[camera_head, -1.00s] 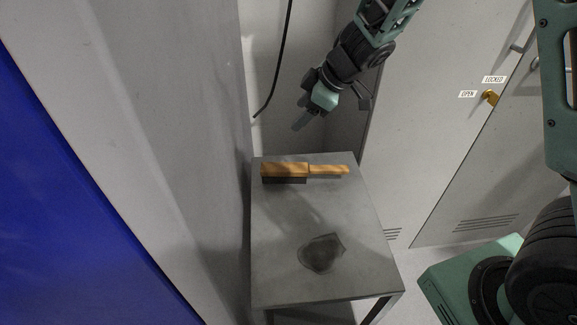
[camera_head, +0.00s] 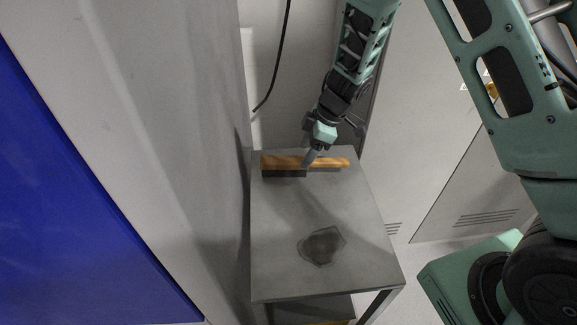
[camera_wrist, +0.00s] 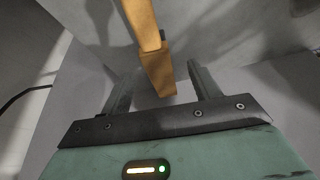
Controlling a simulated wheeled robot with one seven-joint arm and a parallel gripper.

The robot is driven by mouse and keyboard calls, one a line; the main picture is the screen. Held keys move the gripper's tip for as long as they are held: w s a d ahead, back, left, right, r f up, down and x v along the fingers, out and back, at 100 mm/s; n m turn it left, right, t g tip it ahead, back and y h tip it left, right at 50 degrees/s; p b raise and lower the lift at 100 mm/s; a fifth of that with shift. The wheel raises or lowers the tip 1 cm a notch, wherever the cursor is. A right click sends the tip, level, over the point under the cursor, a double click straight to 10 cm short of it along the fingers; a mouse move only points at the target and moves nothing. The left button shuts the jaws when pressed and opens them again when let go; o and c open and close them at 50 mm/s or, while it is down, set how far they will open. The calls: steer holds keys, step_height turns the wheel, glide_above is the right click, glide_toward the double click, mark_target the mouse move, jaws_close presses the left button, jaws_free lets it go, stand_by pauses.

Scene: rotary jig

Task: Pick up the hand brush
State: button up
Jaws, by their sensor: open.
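The hand brush (camera_head: 283,162) lies near the far edge of the grey table (camera_head: 275,235). It has a wooden back and handle, with dark bristles under its left part and the handle to the right. My gripper (camera_head: 309,160) is open and pointed down at the brush's middle, where the handle meets the head. In the wrist view the brush (camera_wrist: 155,65) runs between the two spread fingers of my gripper (camera_wrist: 160,85). I cannot tell whether the fingers touch it.
Grey cabinet doors (camera_head: 460,200) are to the right.

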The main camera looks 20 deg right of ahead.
mark_target(301, 160)
steer(key=shift+d+b+x, duration=0.15)
steer(key=shift+x, duration=1.35)
steer(key=shift+d+b+x, duration=0.1)
steer(key=shift+b+x, duration=0.05)
steer(key=shift+x, duration=1.35)
steer(key=shift+w, duration=0.15)
steer(key=c, duration=1.2)
